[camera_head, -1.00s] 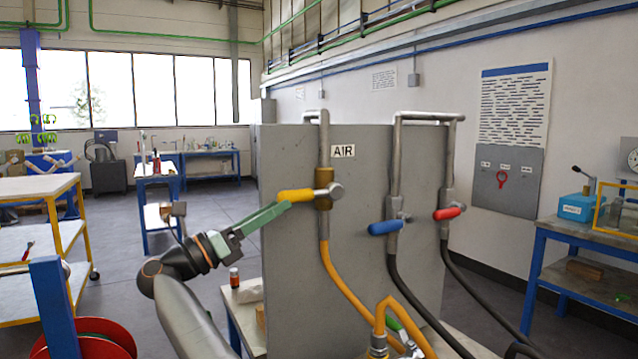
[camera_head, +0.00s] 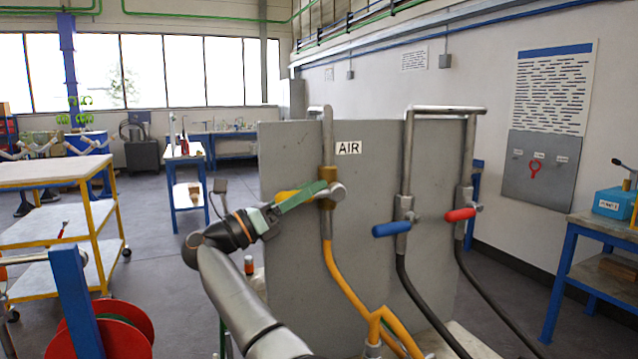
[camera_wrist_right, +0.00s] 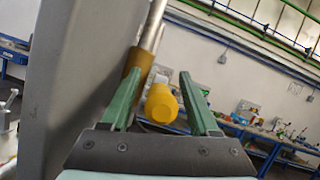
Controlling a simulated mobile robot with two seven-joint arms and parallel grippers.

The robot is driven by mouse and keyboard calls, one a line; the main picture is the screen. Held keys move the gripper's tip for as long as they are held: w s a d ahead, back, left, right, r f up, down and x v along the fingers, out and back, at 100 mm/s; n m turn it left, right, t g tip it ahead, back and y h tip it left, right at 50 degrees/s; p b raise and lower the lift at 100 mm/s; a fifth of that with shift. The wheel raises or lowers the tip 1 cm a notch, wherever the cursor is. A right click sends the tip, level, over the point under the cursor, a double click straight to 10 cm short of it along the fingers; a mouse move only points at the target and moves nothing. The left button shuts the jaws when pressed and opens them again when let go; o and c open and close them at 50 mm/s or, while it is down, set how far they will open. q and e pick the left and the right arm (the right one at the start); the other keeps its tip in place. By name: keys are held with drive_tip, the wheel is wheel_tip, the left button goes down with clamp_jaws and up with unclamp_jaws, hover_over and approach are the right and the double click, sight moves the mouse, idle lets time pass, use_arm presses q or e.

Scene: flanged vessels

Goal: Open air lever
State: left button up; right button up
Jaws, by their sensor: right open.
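The air lever has a yellow handle (camera_head: 286,196) that points left from a brass valve (camera_head: 328,181) on the pipe beside the AIR label (camera_head: 348,148). My right gripper (camera_head: 322,191) reaches it from the left, its green fingers in front of the handle and partly hiding it. In the right wrist view, the rounded yellow handle end (camera_wrist_right: 161,103) lies between the two spread fingers of the right gripper (camera_wrist_right: 160,82), with space on the right. Contact with the left finger is unclear. My left gripper is out of view.
A grey panel (camera_head: 290,150) stands close behind the valve. A blue lever (camera_head: 391,229) and a red lever (camera_head: 460,214) sit to the right on other pipes. A yellow hose (camera_head: 345,285) hangs below the valve. A yellow-framed cart (camera_head: 95,225) stands at left.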

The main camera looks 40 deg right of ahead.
drive_tip(key=shift+d+r, duration=0.15)
drive_tip(key=shift+d, duration=0.1)
drive_tip(key=shift+c, duration=0.3)
clamp_jaws()
idle(1.1)
